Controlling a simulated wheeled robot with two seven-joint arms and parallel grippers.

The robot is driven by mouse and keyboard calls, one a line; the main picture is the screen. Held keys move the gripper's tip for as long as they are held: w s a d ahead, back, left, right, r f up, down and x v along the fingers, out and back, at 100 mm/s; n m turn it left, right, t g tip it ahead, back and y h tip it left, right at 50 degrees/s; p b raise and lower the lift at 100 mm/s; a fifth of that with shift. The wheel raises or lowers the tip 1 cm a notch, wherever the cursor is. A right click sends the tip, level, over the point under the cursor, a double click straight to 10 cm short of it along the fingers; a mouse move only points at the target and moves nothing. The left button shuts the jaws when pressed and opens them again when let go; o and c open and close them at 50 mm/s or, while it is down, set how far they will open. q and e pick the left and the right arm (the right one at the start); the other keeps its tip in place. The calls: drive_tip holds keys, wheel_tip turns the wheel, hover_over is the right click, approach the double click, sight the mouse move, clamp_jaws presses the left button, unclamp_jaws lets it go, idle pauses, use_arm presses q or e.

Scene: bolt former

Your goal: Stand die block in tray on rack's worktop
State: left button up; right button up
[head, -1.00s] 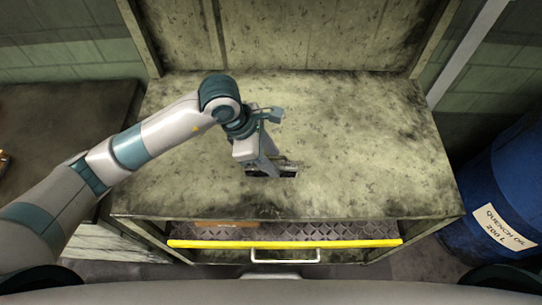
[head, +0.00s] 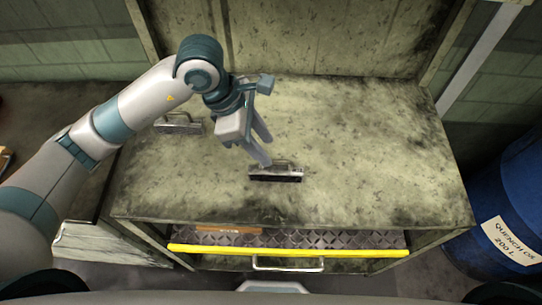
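A small dark metal block with a thin handle on top, which looks like a die block (head: 276,174), rests on the rack's worktop (head: 350,150) near the middle. My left gripper (head: 265,150) is just above and behind it, to the left; its fingers are spread with nothing between them. One fingertip overlaps the block's handle in the picture, and I cannot tell if it touches. The tray (head: 345,239) of the rack is under the worktop, pulled partly out, with a yellow front edge and a patterned floor. My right gripper is not in view.
A similar grey piece with a handle (head: 178,124) lies at the worktop's back left, partly behind my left arm. A brown flat thing (head: 225,228) lies in the tray. A blue drum (head: 505,200) stands at right. The worktop's right half is clear.

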use_arm(q)
drive_tip(key=shift+b+v, duration=0.35)
drive_tip(key=shift+v, duration=1.7)
drive_tip(key=shift+s+d, duration=0.1)
